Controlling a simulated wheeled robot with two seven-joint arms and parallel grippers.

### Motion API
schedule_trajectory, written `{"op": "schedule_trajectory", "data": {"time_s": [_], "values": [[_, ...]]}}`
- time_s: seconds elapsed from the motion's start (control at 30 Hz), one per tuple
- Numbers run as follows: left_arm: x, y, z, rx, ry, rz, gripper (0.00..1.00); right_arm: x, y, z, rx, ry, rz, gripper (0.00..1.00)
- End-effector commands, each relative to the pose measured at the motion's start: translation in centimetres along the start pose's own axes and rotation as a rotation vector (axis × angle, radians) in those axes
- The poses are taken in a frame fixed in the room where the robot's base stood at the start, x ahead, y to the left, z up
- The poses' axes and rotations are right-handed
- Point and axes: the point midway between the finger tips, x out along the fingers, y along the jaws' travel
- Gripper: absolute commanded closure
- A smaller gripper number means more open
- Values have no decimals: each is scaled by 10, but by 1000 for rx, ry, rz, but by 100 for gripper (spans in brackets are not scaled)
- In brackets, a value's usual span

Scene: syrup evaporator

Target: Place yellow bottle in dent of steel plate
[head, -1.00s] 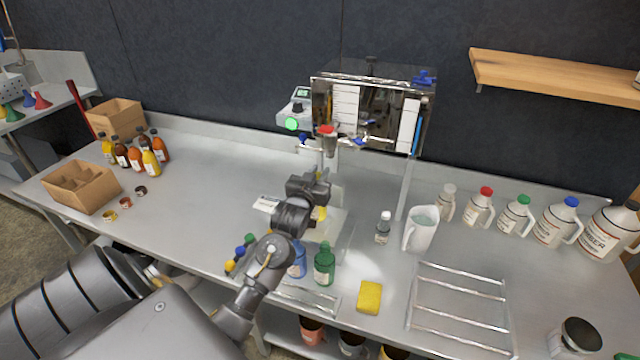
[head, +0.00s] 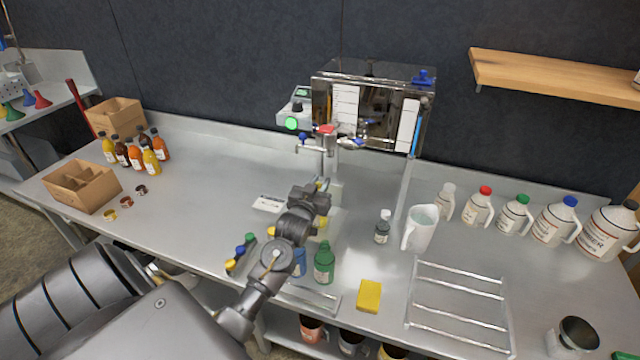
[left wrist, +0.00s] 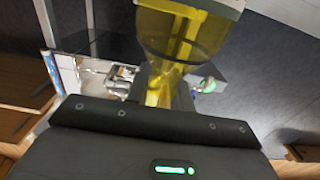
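The yellow bottle (left wrist: 185,35) is large and see-through in the left wrist view. In the head view only small yellow parts of it (head: 322,222) show around my left gripper (head: 319,197), which hides the rest. My left gripper appears shut on the bottle, though its fingertips are not clearly visible. It is just in front of the tap of the steel evaporator (head: 376,95). A pale steel plate (head: 337,222) lies below and behind the gripper; its dent is hidden. My right gripper is not in view.
A small clear bottle (head: 382,230), a white pitcher (head: 420,228), a yellow sponge (head: 369,296) and a wire rack (head: 458,307) are to the right.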

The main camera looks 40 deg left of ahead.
Motion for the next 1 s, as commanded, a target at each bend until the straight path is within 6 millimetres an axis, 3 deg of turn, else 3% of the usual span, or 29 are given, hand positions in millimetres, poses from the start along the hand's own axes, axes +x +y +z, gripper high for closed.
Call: {"op": "schedule_trajectory", "data": {"time_s": [0.17,0.5,0.67,1.0], "values": [[0,0,0,0,-1,0,56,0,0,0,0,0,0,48],[-2,0,-3,0,-2,0,56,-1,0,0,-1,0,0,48],[-27,0,-1,-1,-2,1,56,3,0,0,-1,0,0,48],[-96,0,-1,-1,-3,0,56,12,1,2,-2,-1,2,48]]}}
